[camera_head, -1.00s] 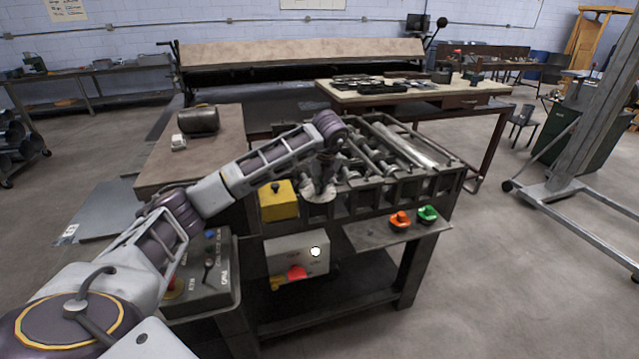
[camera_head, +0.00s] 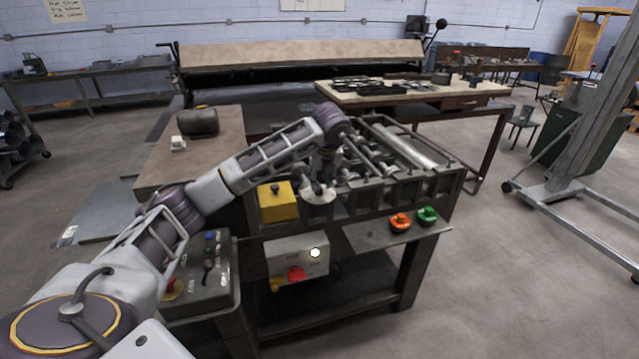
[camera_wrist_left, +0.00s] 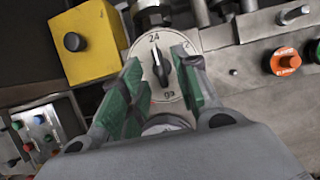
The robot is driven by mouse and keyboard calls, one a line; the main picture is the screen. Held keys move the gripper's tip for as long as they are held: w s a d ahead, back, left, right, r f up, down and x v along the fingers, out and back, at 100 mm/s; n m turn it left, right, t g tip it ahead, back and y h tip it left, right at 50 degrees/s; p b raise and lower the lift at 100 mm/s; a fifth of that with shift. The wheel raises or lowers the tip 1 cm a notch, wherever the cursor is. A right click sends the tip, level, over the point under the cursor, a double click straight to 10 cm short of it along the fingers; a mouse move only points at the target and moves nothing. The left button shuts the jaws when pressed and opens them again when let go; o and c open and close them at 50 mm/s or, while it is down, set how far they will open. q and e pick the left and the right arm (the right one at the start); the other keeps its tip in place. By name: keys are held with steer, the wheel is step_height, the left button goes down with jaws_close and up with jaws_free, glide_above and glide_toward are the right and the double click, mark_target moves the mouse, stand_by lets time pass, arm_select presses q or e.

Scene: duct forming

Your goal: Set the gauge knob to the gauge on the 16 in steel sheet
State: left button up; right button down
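The gauge knob (camera_wrist_left: 159,68) is a black pointer on a round pale dial (camera_wrist_left: 147,46) marked "24" and "ga"; another mark is partly covered. The dial also shows on the machine's front in the head view (camera_head: 318,197). My left gripper (camera_wrist_left: 160,62) has green-padded fingers apart, one on each side of the knob, with a visible gap; contact cannot be told. In the head view my left gripper (camera_head: 322,178) is right above the dial. A grey sheet (camera_head: 103,212) with a white tag lies low at the left; its writing is too small to read. My right gripper is out of view.
A yellow box (camera_head: 278,201) with a black button is just left of the dial. Orange (camera_head: 400,222) and green (camera_head: 427,215) buttons sit on a shelf to the right. A grey box with a red switch (camera_head: 297,273) hangs below. A control panel (camera_head: 207,280) stands near my left arm.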

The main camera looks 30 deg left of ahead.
arm_select(q)
steer(key=v, duration=0.9)
steer(key=shift+r, duration=0.2)
steer(key=shift+s+d+f, duration=0.1)
steer(key=shift+s, duration=0.05)
stand_by(0.4)
